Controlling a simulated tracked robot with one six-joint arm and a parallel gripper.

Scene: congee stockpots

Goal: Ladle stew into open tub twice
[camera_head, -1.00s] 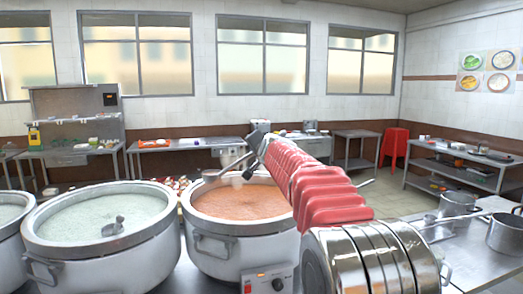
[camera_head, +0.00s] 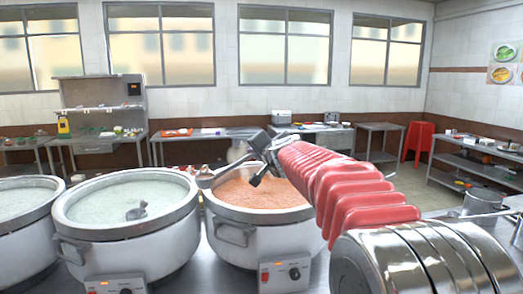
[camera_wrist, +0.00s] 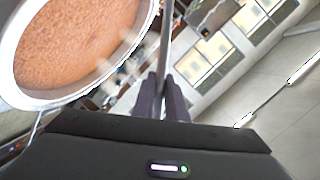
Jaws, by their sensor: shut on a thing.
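The stew pot (camera_head: 228,222) is a large white pot with reddish-brown stew (camera_head: 262,192), in the middle of the head view. It also fills the upper left of the wrist view (camera_wrist: 75,45). My gripper (camera_head: 256,158) is above the stew pot and shut on the handle of a metal ladle (camera_head: 206,179). In the wrist view, the dark fingers (camera_wrist: 164,98) close around the thin handle (camera_wrist: 165,50). The ladle's bowl shows at the pot's left rim; its contents cannot be made out. I cannot identify an open tub.
A white pot (camera_head: 140,250) of pale congee, with a ladle (camera_head: 137,211) in it, stands left of the stew pot. Another pale pot (camera_head: 20,238) is at the left edge. Steel pots (camera_head: 482,203) stand at the right. Worktables line the back wall.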

